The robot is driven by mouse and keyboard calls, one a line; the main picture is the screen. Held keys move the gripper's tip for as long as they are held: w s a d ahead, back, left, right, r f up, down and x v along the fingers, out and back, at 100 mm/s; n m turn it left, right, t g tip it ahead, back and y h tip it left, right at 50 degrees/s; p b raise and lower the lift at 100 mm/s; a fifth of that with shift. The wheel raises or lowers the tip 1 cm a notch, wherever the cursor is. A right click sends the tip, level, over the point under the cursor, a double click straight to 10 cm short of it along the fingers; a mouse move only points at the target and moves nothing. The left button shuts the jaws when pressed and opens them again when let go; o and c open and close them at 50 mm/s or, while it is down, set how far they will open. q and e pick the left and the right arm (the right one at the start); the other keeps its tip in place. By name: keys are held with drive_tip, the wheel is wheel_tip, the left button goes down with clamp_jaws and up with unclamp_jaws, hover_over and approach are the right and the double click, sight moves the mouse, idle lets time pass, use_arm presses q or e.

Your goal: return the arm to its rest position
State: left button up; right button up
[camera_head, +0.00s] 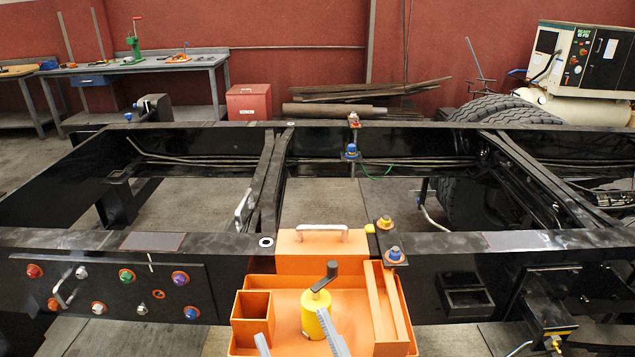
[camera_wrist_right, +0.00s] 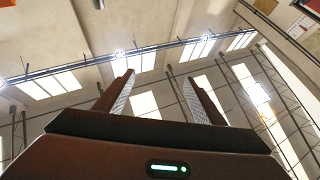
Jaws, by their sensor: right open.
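My right gripper (camera_head: 298,343) shows at the bottom edge of the head view, with only its two grey finger ends in sight. The fingers are apart and hold nothing. In the right wrist view the open gripper (camera_wrist_right: 160,92) points up at the ceiling, with empty air between its fingers. In the head view the fingers overlap the front of the orange tray (camera_head: 285,290), near a yellow cylinder with a dark handle (camera_head: 315,315). I cannot tell the gap between them. My left gripper is not in view.
A black chassis frame (camera_head: 450,244) spans the view beyond the tray. Bolts with coloured collars (camera_head: 180,278) sit on its left plate. An orange box (camera_head: 322,250) stands behind the tray. A workbench (camera_head: 150,65), a red box (camera_head: 249,101) and a compressor (camera_head: 585,60) stand along the back.

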wheel_tip(320, 180, down, 20)
drive_tip(key=s+d+n+g, duration=0.2)
drive_tip(key=s+n+g, duration=0.15)
drive_tip(key=g, duration=0.75)
drive_tip(key=s+d+f+m+g+h, duration=0.3)
drive_tip(key=s+d+f+h, duration=0.2)
drive_tip(key=d+f, duration=0.45)
drive_tip(key=s+d+f+m+g+h, duration=0.45)
drive_tip(key=d+f+h, duration=0.2)
drive_tip(key=d, duration=0.65)
drive_tip(key=w+a+f+t+y, duration=0.1)
drive_tip(key=w+f, duration=0.1)
drive_tip(key=f, duration=0.7)
drive_tip(key=w+a+f+t, duration=0.1)
drive_tip(key=w+f, duration=0.2)
drive_tip(key=f, duration=0.7)
drive_tip(key=s+a+f+t+y, duration=0.1)
drive_tip(key=s+a+f, duration=0.1)
drive_tip(key=f, duration=1.3)
drive_tip(key=shift+s+n, duration=0.4)
drive_tip(key=shift+s, duration=0.25)
drive_tip(key=shift+f, duration=0.1)
